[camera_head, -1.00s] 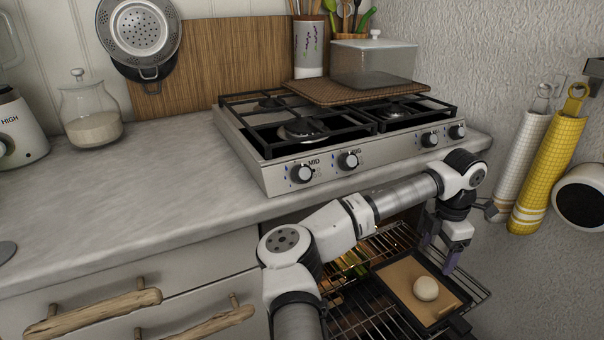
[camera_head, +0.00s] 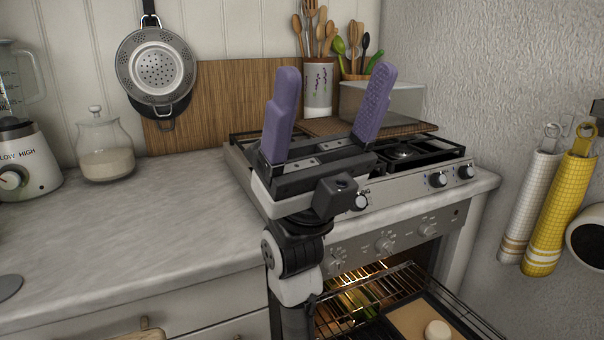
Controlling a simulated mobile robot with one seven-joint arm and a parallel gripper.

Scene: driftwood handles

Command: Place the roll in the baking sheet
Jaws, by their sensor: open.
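The roll (camera_head: 437,331) is a pale round ball at the bottom edge of the view. It rests on the brown-lined baking sheet (camera_head: 405,319), a dark-rimmed tray on the pulled-out oven rack. The lower part of both is cut off by the frame. My gripper (camera_head: 335,85) is raised in front of the stove, its two purple fingers pointing up and spread wide apart. It is open and empty, well above and to the left of the roll.
The oven rack (camera_head: 372,297) sticks out of the lit oven. The stove (camera_head: 400,200) with black grates stands behind my gripper. A glass jar (camera_head: 105,147) and a blender (camera_head: 25,160) stand on the left counter (camera_head: 130,235), which is mostly clear. Towels (camera_head: 558,215) hang at the right.

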